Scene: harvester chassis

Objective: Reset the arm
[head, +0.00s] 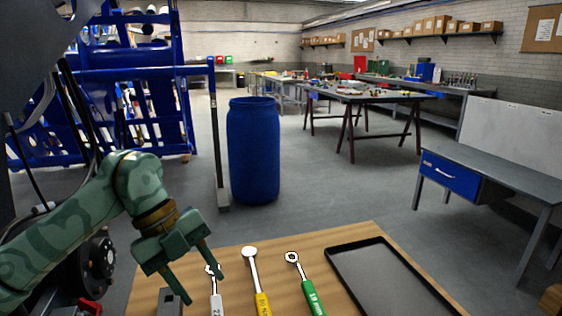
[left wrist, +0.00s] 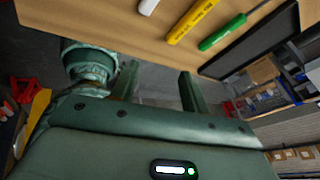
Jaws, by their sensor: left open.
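My left arm comes in from the left in the head view, and its green gripper (head: 198,287) is open and empty above the near left part of the wooden table (head: 330,242). In the left wrist view its two fingers (left wrist: 160,72) stand apart with nothing between them. Below and beside it lie a grey-handled wrench (head: 216,302), a yellow-handled ratchet (head: 262,302) and a green-handled wrench (head: 312,298). One finger overlaps the grey-handled wrench in the picture; I cannot tell whether they touch. My right gripper is not in view.
A black tray (head: 345,262) lies at the table's right. A dark grey block (head: 170,302) sits at its near left. Beyond stand a blue barrel (head: 253,150), a blue frame (head: 150,100) and a desk with a blue drawer (head: 450,175). The floor between is clear.

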